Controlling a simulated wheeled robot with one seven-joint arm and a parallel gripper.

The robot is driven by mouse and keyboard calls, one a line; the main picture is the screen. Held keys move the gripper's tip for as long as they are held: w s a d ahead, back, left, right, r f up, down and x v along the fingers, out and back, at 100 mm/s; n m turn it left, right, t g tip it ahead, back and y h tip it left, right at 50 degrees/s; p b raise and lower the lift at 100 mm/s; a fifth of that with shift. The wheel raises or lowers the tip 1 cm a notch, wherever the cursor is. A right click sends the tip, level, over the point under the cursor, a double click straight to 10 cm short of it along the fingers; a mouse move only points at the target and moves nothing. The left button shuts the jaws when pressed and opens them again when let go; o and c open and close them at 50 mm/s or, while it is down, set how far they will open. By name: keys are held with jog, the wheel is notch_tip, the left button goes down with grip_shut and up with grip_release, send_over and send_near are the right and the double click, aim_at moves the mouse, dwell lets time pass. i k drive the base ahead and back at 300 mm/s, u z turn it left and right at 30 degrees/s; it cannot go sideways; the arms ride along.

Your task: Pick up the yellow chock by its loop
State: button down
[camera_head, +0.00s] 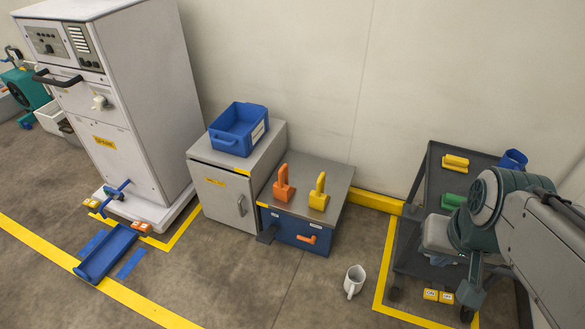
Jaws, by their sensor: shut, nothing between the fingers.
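The yellow chock (318,193) stands upright on the grey top of a low blue-fronted cabinet (295,234). Its loop rises at its upper end; the opening is too small to make out clearly. An orange chock (284,184) of similar shape stands just left of it on the same top. My arm comes in from the right edge, over the dark cart. My gripper (471,293) appears at its lower end, pointing down, shut and empty. It is well to the right of the yellow chock, apart from it.
A grey cabinet (222,194) with a blue bin (237,128) stands left of the chocks. The dark cart (416,190) carries yellow and green pieces. A tall white machine (140,110) stands left.

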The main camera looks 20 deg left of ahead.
aim_at(317, 200)
jog(key=u, duration=0.8)
jog(key=k, duration=0.45)
jog(key=u, duration=1.25)
jog(key=i, duration=1.45)
jog(key=z, duration=0.9)
jog(key=i, duration=0.85)
jog(key=z, duration=1.2)
jog(key=i, duration=0.25)
jog(key=z, duration=0.1)
